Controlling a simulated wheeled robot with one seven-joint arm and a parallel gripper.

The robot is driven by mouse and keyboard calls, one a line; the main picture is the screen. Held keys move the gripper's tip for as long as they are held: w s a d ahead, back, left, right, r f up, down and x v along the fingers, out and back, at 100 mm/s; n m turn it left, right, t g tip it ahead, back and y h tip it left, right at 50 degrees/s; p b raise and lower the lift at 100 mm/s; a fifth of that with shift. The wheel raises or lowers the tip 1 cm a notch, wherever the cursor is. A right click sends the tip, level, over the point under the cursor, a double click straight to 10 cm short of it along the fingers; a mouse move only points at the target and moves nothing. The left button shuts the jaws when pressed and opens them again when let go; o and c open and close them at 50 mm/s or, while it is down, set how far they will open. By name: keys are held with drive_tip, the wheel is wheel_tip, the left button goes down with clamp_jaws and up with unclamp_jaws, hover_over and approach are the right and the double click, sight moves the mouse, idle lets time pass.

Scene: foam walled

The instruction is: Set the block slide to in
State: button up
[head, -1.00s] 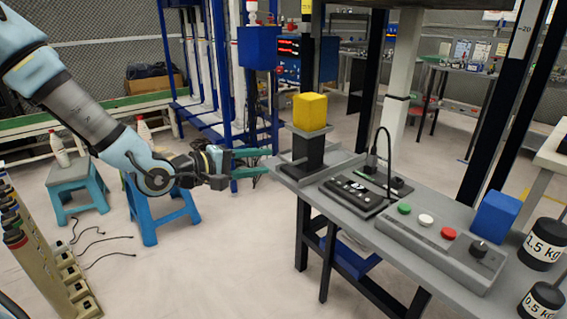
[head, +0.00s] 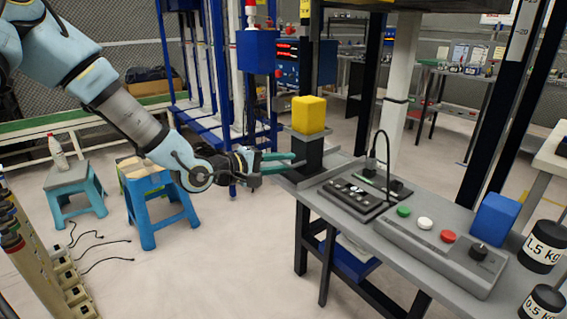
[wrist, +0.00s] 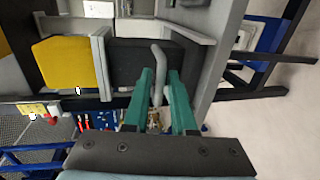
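The block slide's black block (head: 308,153) stands in a grey frame, with a yellow block (head: 309,115) on the plate above it. In the wrist view the black block (wrist: 130,62) lies between grey plates, with the yellow block (wrist: 72,65) to the left. A grey bar handle (wrist: 160,62) shows on its near face. My gripper (head: 288,161) is at the slide's left side in the head view. In the wrist view its two green fingers (wrist: 160,78) are apart, one on each side of the handle. Whether either finger touches the handle is unclear.
On the same bench are a black switch panel (head: 352,194), a grey button box (head: 430,255), a blue block (head: 495,216) and black weights (head: 542,246). Blue stools (head: 160,215) stand on the floor at left. Open floor lies between them and the bench.

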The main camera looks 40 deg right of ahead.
clamp_jaws()
idle(1.1)
